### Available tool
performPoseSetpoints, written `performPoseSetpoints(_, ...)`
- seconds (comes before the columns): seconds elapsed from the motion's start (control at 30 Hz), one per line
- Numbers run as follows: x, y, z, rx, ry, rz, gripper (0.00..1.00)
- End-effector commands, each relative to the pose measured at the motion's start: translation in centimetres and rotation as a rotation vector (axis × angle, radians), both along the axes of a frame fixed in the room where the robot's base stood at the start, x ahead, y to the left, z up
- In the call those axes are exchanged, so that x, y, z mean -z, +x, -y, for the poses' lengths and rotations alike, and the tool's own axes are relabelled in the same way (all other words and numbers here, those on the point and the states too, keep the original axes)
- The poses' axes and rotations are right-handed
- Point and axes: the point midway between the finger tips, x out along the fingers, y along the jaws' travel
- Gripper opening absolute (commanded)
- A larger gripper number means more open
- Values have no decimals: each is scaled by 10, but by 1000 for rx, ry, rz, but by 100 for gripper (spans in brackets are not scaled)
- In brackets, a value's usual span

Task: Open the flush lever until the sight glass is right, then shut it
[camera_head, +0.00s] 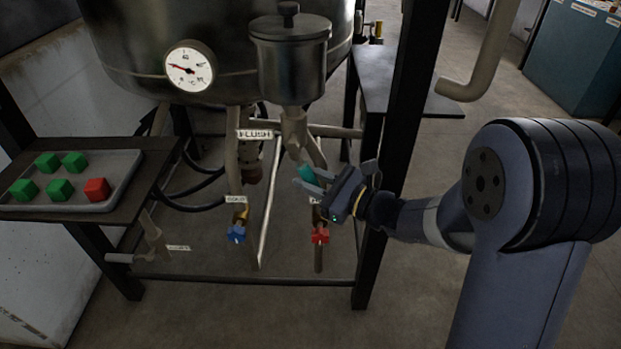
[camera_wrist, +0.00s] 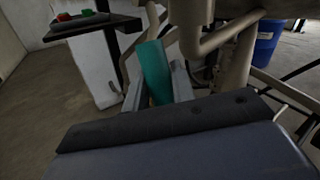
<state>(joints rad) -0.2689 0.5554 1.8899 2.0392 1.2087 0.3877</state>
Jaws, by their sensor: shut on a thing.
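A teal lever handle (camera_head: 306,174) sits under the vessel, just right of the FLUSH label (camera_head: 255,134); I take it as the flush lever. My gripper (camera_head: 309,183) comes from the right and is shut on this handle. In the wrist view the teal handle (camera_wrist: 155,72) stands tilted between the two fingers of my gripper (camera_wrist: 158,88). Its pivot is not clear in either view. I cannot make out a sight glass or its contents.
A blue valve (camera_head: 236,233) labelled COLD and a red valve (camera_head: 320,235) hang below. A dial gauge (camera_head: 189,67) is on the vessel (camera_head: 130,45). A tray (camera_head: 125,165) at left holds green cubes and one red cube. A dark post (camera_head: 400,120) stands close to my arm.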

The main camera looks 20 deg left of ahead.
Motion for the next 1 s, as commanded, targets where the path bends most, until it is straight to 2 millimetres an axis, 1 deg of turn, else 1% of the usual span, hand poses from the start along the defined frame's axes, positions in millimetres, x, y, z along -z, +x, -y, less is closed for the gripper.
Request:
performPoseSetpoints(0.17,-3,0,2,0,-28,7,0)
performPoseSetpoints(0.37,-11,3,10,2,-123,31,0)
performPoseSetpoints(0.57,-22,5,21,1,-282,69,0)
performPoseSetpoints(0.8,-38,8,33,0,-506,123,0)
performPoseSetpoints(1.0,-51,10,40,-2,-681,166,0)
